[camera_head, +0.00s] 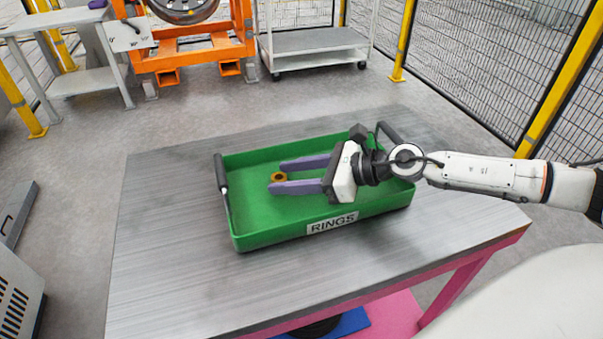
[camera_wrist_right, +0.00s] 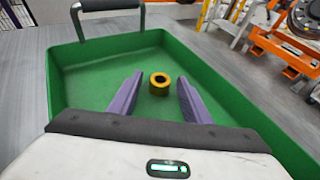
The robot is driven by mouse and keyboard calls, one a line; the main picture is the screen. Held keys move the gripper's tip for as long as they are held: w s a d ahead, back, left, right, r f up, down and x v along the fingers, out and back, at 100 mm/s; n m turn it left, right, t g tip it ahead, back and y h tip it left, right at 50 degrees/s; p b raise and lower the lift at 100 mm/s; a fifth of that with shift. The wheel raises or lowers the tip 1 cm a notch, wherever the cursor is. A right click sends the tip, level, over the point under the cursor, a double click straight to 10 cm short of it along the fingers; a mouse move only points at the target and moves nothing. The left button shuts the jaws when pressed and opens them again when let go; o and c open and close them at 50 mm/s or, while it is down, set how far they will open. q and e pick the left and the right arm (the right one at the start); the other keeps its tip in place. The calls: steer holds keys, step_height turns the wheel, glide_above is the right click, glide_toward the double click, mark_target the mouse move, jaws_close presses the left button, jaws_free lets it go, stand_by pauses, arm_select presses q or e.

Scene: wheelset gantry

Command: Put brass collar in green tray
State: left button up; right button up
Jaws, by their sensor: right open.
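The brass collar (camera_head: 279,177) is a small yellow ring with a dark hole. It lies inside the green tray (camera_head: 275,235), on its floor, and it also shows in the right wrist view (camera_wrist_right: 160,83). The tray has a RINGS label on its front wall and dark handles at its ends. My right gripper (camera_head: 274,177) is open over the tray, its two purple fingers apart. In the right wrist view the collar sits just beyond and between the fingertips, with clear gaps to both. My left gripper is not in view.
The tray stands on a grey metal table (camera_head: 165,240) with bare surface to its left and front. Behind are an orange stand (camera_head: 200,55) with a wheel, a white cart (camera_head: 318,48) and a mesh fence with yellow posts (camera_head: 403,40).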

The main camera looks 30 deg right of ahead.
mark_target(287, 179)
steer(key=b+v, duration=0.2)
steer(key=v, duration=0.1)
steer(key=shift+s+d+f, duration=0.15)
steer(key=shift+d+f, duration=0.05)
steer(key=shift+f, duration=0.1)
steer(key=shift+s+d+r+b, duration=0.25)
steer(key=shift+s+d+b, duration=0.15)
steer(key=shift+b, duration=0.1)
steer(key=shift+s+d+r+p, duration=0.1)
steer(key=shift+s+r+p, duration=0.25)
steer(key=shift+r+p, duration=0.2)
steer(key=shift+s+d+r, duration=0.1)
steer(key=shift+s+d, duration=0.05)
steer(key=shift+s+d+p, duration=0.15)
steer(key=shift+p, duration=0.4)
steer(key=shift+s+d+r+p, duration=0.25)
steer(key=shift+s+d+p, duration=0.05)
steer(key=shift+p, duration=0.25)
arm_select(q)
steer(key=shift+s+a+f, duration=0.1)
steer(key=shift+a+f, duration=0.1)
